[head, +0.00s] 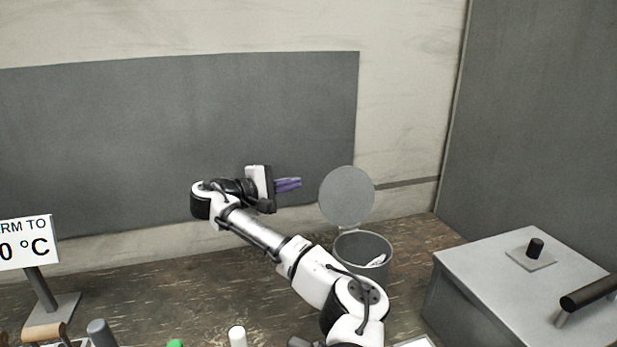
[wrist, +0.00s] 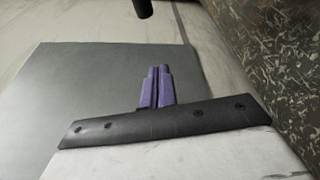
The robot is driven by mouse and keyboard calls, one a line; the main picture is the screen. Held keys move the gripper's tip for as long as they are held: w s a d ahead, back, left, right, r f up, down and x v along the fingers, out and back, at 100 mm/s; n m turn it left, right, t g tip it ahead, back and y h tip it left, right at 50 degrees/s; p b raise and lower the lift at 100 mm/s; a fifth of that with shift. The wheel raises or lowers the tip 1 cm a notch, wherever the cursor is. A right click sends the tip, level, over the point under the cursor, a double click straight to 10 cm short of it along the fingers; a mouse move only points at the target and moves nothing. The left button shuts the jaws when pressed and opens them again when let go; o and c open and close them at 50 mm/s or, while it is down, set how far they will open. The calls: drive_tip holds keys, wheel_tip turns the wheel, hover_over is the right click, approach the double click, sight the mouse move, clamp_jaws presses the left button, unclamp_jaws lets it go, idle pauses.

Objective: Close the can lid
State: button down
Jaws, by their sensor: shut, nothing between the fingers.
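The can (head: 364,252) is a grey round bin standing on the brown surface, right of the middle in the head view. Its round grey lid (head: 347,195) stands up open at the can's back left, showing its flat face. Something whitish lies inside the can. My gripper (head: 300,184) has purple fingers and is to the left of the lid, at about the height of its upper part in the picture, apart from it. The fingers are shut and empty; they also show in the wrist view (wrist: 157,70). The can and lid cannot be made out in the wrist view.
A grey box (head: 480,262) with a black knob (head: 535,248) and a black bar handle (head: 590,292) stands at the right. A sign (head: 28,243) on a stand is at the left. Several small items line the front edge. A grey panel (head: 180,130) covers the back wall.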

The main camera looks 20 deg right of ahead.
sight(327, 180)
drive_tip(key=shift+s+d+r, duration=0.1)
drive_tip(key=shift+s+d, duration=0.05)
drive_tip(key=shift+d, duration=1.35)
drive_tip(key=shift+s+d+r, duration=0.1)
drive_tip(key=shift+s+d, duration=0.05)
drive_tip(key=shift+d, duration=1.4)
drive_tip(key=shift+s+d, duration=0.15)
drive_tip(key=shift+d, duration=1.35)
